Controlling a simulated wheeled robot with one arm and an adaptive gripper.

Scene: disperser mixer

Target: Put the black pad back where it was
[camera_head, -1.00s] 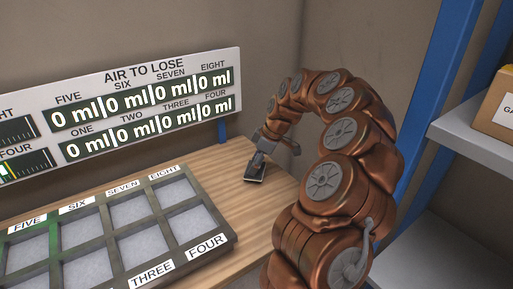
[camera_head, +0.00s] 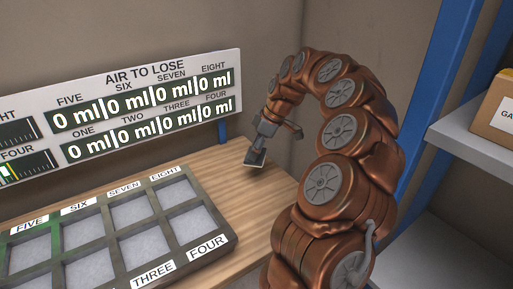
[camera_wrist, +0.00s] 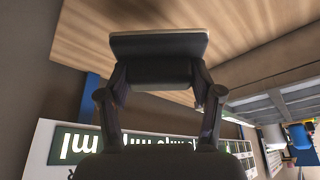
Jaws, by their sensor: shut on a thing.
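My gripper (camera_head: 262,143) is at the back right part of the wooden table, near the wall. It is shut on the black pad (camera_head: 256,158), a small dark block with a light edge. In the wrist view the black pad (camera_wrist: 158,58) sits between the two fingers of my gripper (camera_wrist: 155,90), with the wood grain of the table behind it. The pad appears slightly tilted and looks a little above the tabletop; the exact gap cannot be told.
A dark divided tray (camera_head: 226,240) with numbered compartments stands on the table (camera_head: 262,197) to the left. A display board (camera_head: 150,75) stands behind it. A blue post (camera_head: 440,80) and a shelf (camera_head: 480,140) with a cardboard box (camera_head: 497,112) are at right.

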